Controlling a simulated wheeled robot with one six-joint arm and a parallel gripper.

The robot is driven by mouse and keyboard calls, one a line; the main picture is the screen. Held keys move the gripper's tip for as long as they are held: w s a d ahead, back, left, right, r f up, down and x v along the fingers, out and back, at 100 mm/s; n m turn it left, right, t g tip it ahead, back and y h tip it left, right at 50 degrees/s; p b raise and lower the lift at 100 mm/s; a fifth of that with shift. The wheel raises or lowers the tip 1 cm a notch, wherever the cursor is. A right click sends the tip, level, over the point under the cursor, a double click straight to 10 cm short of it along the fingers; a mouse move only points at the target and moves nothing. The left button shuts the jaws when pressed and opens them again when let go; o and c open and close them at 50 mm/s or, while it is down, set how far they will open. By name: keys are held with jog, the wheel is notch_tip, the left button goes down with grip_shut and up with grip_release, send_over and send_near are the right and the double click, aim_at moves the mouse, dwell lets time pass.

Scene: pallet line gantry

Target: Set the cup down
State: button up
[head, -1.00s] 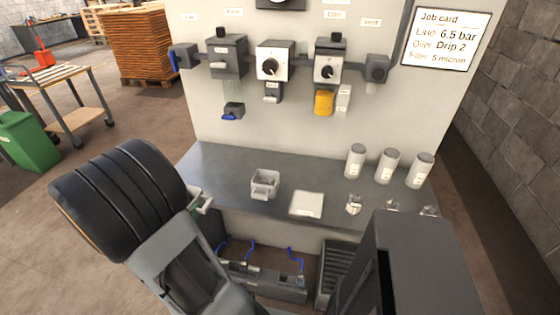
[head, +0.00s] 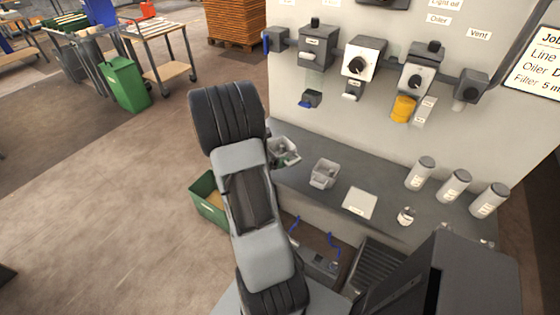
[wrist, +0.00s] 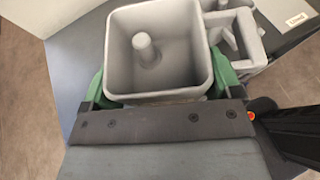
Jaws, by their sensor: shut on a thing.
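In the wrist view, my gripper (wrist: 158,86) has green fingers on both sides of a square grey cup (wrist: 124,60). It is shut on the cup. The cup's mouth faces the camera, and a round grey post shows inside. The cup is over or at the dark bench top (wrist: 75,65); I cannot tell whether its base touches it. In the head view, my arm hides most of the gripper.
A grey holder (wrist: 245,45) stands close to the cup's right. On the bench (head: 300,185) are another grey cup (head: 324,173), a white pad (head: 360,203), a small jar (head: 406,215) and grey canisters (head: 454,186). A green crate (head: 207,203) stands on the floor left of the bench.

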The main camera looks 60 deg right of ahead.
jog(key=d+f, duration=0.1)
jog(key=f, duration=0.1)
jog(key=w+d+f, duration=0.1)
jog(key=d+f, duration=0.1)
jog(key=w+d+f, duration=0.1)
jog(key=d+f, duration=0.1)
jog(key=shift+w+d+f+p, duration=0.1)
jog(key=shift+f+p, duration=0.35)
jog(key=shift+f, duration=1.2)
jog(key=shift+f, duration=0.2)
jog(key=o, duration=0.8)
